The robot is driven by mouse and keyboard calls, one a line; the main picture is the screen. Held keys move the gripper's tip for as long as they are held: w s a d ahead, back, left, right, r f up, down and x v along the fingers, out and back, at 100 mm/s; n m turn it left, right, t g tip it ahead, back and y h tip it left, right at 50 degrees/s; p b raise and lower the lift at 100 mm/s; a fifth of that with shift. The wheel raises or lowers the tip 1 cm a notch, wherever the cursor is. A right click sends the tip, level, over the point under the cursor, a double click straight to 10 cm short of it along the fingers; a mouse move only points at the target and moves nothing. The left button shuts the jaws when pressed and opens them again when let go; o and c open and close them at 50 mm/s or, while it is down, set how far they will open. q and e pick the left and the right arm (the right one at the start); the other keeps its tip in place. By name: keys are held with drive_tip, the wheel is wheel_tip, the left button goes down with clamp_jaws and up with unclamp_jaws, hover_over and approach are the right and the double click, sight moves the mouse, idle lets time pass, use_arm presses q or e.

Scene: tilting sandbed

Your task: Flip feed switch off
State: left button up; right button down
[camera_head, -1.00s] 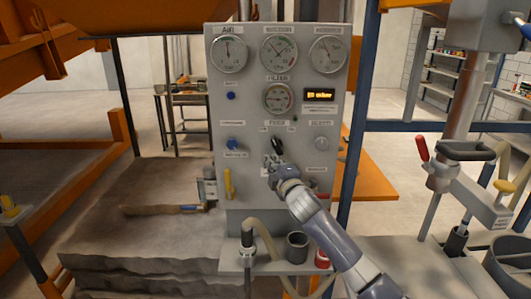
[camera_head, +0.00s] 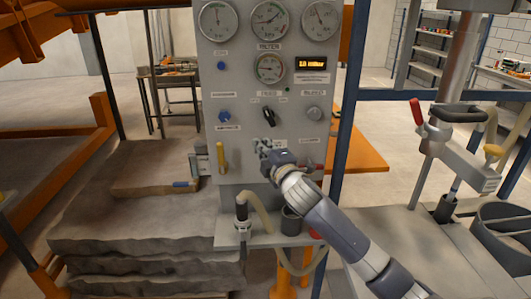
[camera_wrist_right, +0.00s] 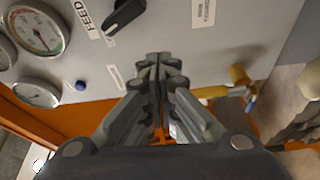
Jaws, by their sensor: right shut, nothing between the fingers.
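The feed switch is a black rotary knob (camera_head: 268,116) under the FEED label on the grey control panel (camera_head: 210,80). In the head view the knob is tilted, its upper end toward the left. It also shows at the top of the right wrist view (camera_wrist_right: 124,16), beside the FEED label. My right gripper (camera_head: 262,146) is shut and empty, just below the knob in the head view. In the right wrist view its fingertips (camera_wrist_right: 163,62) are together in front of the panel, apart from the knob. My left gripper is not in view.
Round gauges (camera_head: 269,20) and an orange-lit display (camera_head: 311,63) sit above the switch. A blue button (camera_head: 225,117) and a grey knob (camera_head: 314,114) flank it. A yellow handle (camera_head: 222,157) stands lower left. A shelf with a hose (camera_head: 262,215) juts out below.

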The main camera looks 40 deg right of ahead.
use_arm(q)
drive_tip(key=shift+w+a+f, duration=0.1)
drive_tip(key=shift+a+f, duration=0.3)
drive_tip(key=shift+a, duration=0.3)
use_arm(e)
drive_tip(key=v, duration=0.2)
drive_tip(key=shift+s+a+r, duration=0.2)
drive_tip(key=shift+s+r, duration=0.05)
drive_tip(key=shift+s, duration=0.05)
drive_tip(key=shift+w, duration=0.1)
